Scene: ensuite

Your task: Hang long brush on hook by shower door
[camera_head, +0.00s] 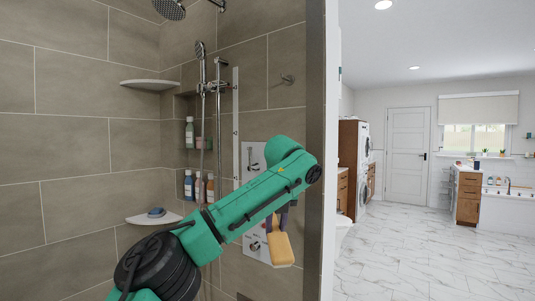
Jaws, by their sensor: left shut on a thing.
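My left arm comes in from the lower left and reaches into the tiled shower. Its gripper (284,212) is small in view and partly hidden behind my green forearm. It is shut on the long brush (281,249), whose tan, block-like end hangs below the forearm. The rest of the brush is hidden by my arm. A small metal hook (287,80) is on the shower's back wall, up and to the right of the shower rail, well above the brush. The brush is apart from the hook. My right gripper is out of view.
A shower rail (218,110) with a hand shower stands left of the hook. Bottles (189,184) stand in the wall niche, and corner shelves (150,85) are at left. A vertical frame edge (315,120) borders the shower at right. Open marble floor (420,250) lies beyond.

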